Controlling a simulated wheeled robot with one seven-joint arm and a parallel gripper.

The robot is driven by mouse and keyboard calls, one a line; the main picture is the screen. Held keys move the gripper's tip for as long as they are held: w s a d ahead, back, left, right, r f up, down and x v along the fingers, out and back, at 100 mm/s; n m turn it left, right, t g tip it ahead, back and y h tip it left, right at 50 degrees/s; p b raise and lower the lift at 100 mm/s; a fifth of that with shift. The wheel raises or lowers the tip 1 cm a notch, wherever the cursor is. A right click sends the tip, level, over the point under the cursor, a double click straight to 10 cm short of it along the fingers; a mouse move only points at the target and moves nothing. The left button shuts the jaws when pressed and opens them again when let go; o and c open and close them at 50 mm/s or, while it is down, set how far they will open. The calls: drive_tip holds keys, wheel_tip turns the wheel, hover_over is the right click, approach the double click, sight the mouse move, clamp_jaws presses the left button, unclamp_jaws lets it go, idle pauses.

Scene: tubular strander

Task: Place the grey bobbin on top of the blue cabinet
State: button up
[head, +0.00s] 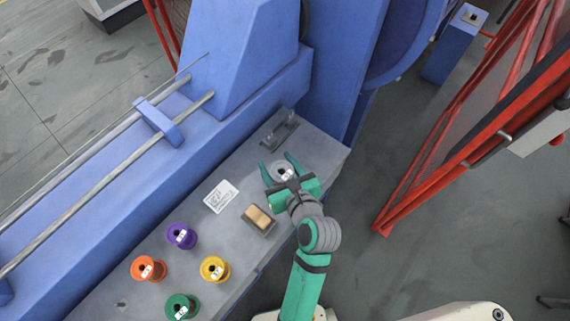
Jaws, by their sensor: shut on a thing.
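The grey bobbin (285,173) is between the two green fingers of my gripper (278,161), over the far end of the grey bench. My gripper is shut on it. The palm hides part of the bobbin, and I cannot tell whether it touches the bench or is lifted. A narrow blue cabinet (449,54) stands apart on the floor at the upper right, away from my gripper. A small dark and light item (470,17) is on its top.
Orange (149,268), purple (181,235), yellow (214,268) and green (182,306) bobbins stand on the grey bench (228,235). A white card (221,196), wooden block (259,217) and metal bracket (278,132) are nearby. Blue machinery borders the bench; red framework (440,165) stands right.

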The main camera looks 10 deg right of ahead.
drive_tip(key=w+d+f, duration=0.5)
drive_tip(key=w+f, duration=0.1)
drive_tip(key=w, duration=0.1)
drive_tip(key=w+d+f, duration=0.3)
drive_tip(key=shift+w+d+f, duration=0.3)
drive_tip(key=shift+f, duration=1.6)
drive_tip(key=shift+w+a, duration=0.1)
drive_tip(key=o, duration=1.3)
drive_tip(key=shift+f, duration=0.15)
drive_tip(key=shift+c, duration=0.2)
drive_tip(key=shift+s+r, duration=0.2)
drive_tip(key=shift+r, duration=0.05)
drive_tip(key=v, duration=1.1)
drive_tip(key=shift+s, duration=0.35)
